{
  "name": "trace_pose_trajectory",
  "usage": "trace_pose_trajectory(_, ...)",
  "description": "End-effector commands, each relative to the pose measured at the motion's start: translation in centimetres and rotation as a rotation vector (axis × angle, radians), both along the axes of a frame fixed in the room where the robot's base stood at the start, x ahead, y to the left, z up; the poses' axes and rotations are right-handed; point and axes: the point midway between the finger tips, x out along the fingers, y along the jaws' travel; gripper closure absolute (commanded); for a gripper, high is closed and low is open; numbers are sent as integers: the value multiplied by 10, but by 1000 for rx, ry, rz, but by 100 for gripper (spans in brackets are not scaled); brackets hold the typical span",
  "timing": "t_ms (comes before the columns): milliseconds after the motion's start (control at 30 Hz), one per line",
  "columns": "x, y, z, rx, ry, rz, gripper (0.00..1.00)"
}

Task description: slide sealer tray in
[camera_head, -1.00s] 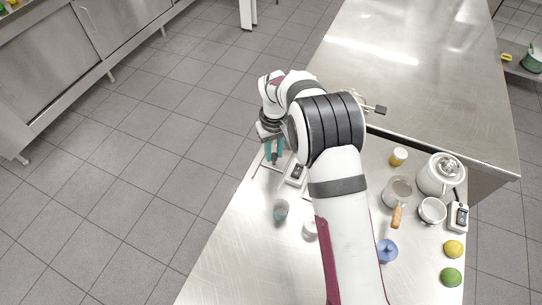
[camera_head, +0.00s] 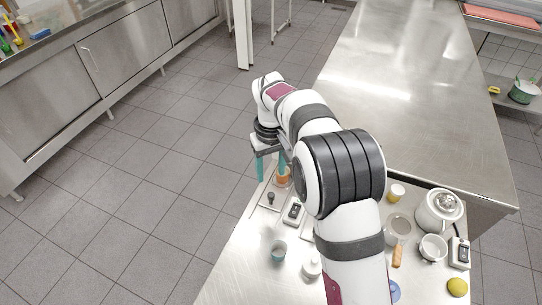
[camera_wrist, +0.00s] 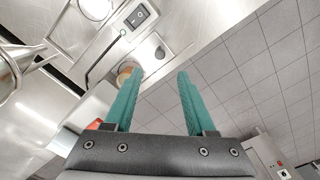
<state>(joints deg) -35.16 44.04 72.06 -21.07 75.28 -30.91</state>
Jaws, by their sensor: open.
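My gripper (camera_head: 272,170) has two teal fingers, spread apart with nothing between them. It is at the far left corner of the steel table. In the wrist view my gripper (camera_wrist: 158,85) points past the table edge, with floor tiles between and beyond the fingers. A flat metal plate with a dark knob (camera_head: 270,198) lies just in front of the gripper, beside a small switch box (camera_head: 293,212). The switch box (camera_wrist: 137,17) and the knob (camera_wrist: 160,53) also show in the wrist view. I cannot tell for sure which part is the sealer tray.
An orange-topped container (camera_head: 283,178) stands close to the right finger. Open floor lies left of the table.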

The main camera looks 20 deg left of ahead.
Motion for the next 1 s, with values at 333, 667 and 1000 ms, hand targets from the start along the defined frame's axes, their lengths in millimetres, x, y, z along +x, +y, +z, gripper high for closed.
trace_pose_trajectory(333, 0, 0, 63, 0, -1, 0, 44)
trace_pose_trajectory(667, -1, -2, 64, 8, -6, 6, 44)
trace_pose_trajectory(1000, -44, -43, 52, 263, -250, 8, 44)
